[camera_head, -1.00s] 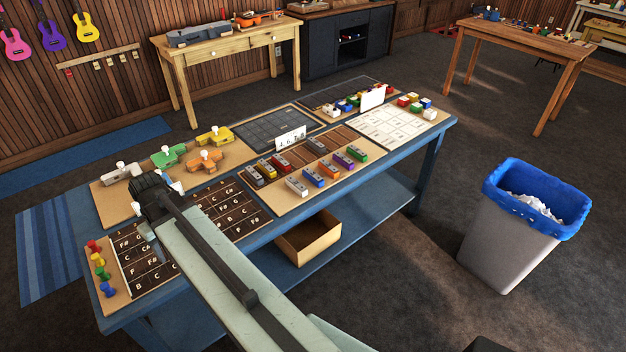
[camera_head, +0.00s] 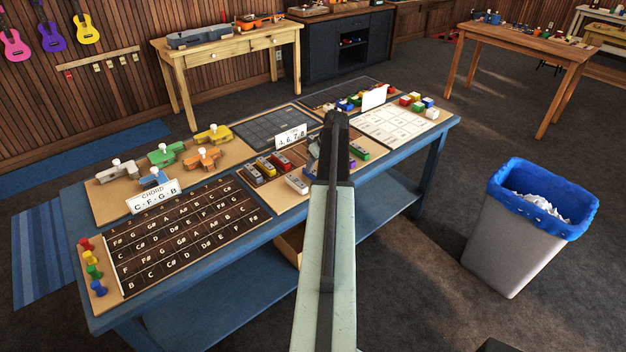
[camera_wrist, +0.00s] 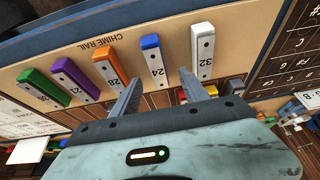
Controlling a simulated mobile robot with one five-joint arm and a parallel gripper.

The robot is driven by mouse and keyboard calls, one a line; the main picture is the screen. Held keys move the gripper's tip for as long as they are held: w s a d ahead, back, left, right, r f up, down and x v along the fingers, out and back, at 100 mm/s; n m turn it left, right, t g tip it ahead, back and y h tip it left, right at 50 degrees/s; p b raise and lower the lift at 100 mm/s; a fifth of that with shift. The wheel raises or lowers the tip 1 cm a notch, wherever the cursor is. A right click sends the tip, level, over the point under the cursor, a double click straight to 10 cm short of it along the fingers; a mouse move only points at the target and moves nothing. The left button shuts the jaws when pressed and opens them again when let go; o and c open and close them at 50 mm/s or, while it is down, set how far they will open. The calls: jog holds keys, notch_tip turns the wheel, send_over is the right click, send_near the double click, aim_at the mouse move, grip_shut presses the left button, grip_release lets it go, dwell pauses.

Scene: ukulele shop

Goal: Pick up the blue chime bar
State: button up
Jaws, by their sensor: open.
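The blue chime bar (camera_wrist: 152,55), marked 24, lies on the tan chime rail board (camera_wrist: 232,50) in the wrist view. An orange bar (camera_wrist: 104,66) marked 28 is at its left and a white bar (camera_wrist: 203,48) marked 32 at its right. My gripper (camera_wrist: 160,80) is open and empty. In the picture its fingertips straddle the near end of the blue bar; I cannot tell how high above it they are.
Purple (camera_wrist: 75,78) and green (camera_wrist: 43,88) bars lie further left on the same board. In the head view, a lettered dark chord board (camera_head: 190,232) lies to the left on the blue table (camera_head: 250,245). A grey bin (camera_head: 510,240) stands at the right.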

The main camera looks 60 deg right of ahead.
aim_at(314, 171)
jog(key=b+x, duration=0.4)
jog(key=x, duration=0.2)
jog(key=shift+s+d+f+b, duration=0.1)
jog(key=shift+d+b, duration=0.1)
jog(key=shift+b, duration=0.2)
grip_shut()
